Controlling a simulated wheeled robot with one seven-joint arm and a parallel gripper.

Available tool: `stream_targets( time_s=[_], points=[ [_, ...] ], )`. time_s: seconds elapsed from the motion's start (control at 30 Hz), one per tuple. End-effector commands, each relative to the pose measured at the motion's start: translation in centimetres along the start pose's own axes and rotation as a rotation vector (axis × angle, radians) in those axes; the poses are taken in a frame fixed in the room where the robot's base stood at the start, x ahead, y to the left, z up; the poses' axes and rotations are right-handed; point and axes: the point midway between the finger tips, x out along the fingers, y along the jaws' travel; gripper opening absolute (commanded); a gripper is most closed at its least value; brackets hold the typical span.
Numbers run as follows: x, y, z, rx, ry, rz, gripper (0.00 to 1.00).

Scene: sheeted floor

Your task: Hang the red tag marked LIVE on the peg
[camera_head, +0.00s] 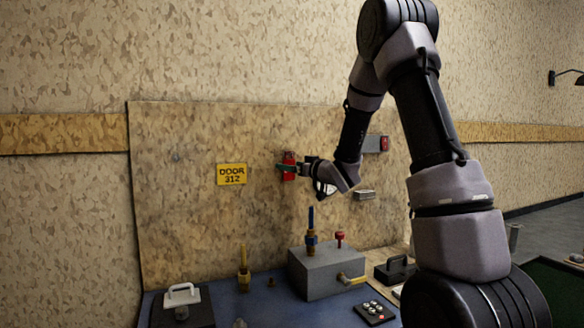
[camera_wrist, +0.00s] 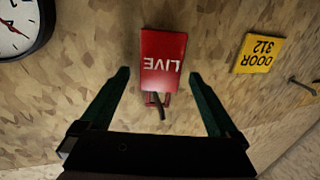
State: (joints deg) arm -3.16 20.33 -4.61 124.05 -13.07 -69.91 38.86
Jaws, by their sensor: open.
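The red tag (camera_wrist: 163,60) marked LIVE is against the speckled board, its lettering upside down in the wrist view. A short dark peg (camera_wrist: 161,105) sticks out at the tag's edge nearest my gripper, and the tag appears to hang on it; the exact contact is unclear. My gripper (camera_wrist: 158,76) is open, one finger on each side of the tag, with gaps visible in this view. In the head view, the tag (camera_head: 289,160) is partly covered by my gripper (camera_head: 284,168) at the board. Another peg (camera_wrist: 302,86) is bare, beyond the yellow sign.
The yellow DOOR 312 sign (camera_wrist: 259,53) is on the board near the tag. A round clock-like dial (camera_wrist: 22,25) is at the wrist view's upper left. Below, a grey box (camera_head: 325,272) with valves and a padlock-like block (camera_head: 183,295) stand on the blue bench.

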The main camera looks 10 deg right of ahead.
Motion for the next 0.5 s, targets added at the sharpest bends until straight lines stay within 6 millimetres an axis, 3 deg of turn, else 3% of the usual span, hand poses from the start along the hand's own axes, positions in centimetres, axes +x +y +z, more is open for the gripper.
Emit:
stream_targets(
  time_s=[0.5],
  points=[
    [-8.9, 0.1, 0.0, 0.0, 0.0, 0.003, 0.96]
  ],
)
